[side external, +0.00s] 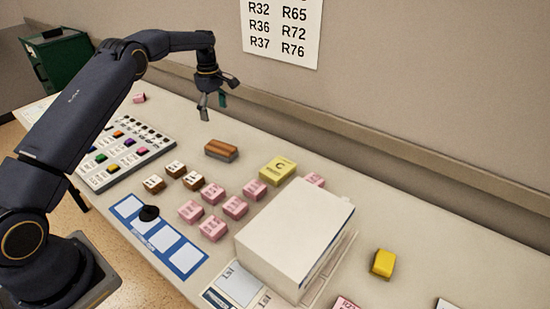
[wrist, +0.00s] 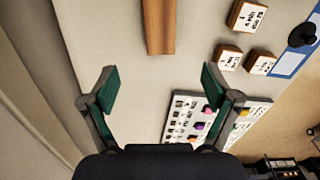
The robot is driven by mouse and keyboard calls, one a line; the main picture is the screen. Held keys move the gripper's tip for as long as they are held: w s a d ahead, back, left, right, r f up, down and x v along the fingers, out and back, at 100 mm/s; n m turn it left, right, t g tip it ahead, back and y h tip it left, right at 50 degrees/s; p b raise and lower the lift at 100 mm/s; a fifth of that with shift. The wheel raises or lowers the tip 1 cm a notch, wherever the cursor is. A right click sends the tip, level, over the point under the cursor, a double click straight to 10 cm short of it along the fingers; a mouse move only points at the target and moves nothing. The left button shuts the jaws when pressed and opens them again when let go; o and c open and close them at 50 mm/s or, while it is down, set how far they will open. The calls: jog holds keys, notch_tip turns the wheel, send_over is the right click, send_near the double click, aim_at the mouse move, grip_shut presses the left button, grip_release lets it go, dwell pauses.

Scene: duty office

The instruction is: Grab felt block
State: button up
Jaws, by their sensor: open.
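The felt block (side external: 221,151), brown on top with a grey underside, lies flat on the table behind the small lettered blocks. In the wrist view the brown block (wrist: 159,27) shows at the top centre, cut off by the picture edge. My gripper (side external: 213,102) is open and empty, above the table and apart from the block, up and to its left in the side view. In the wrist view the two green-padded fingers of my gripper (wrist: 158,82) are spread wide, with bare table between them and the block beyond their tips.
Brown-sided lettered blocks (side external: 173,169) and several pink blocks (side external: 235,207) stand near the felt block. A yellow block marked C (side external: 277,170) and a large white box (side external: 290,235) are to the right. A board with coloured pieces (side external: 125,150) lies left. The wall runs behind.

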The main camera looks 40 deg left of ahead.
aim_at(220, 147)
notch_tip(220, 147, down, 11)
jog(key=shift+r, duration=0.2)
notch_tip(220, 147, down, 5)
jog(key=shift+d+f, duration=0.15)
jog(key=c, duration=1.3)
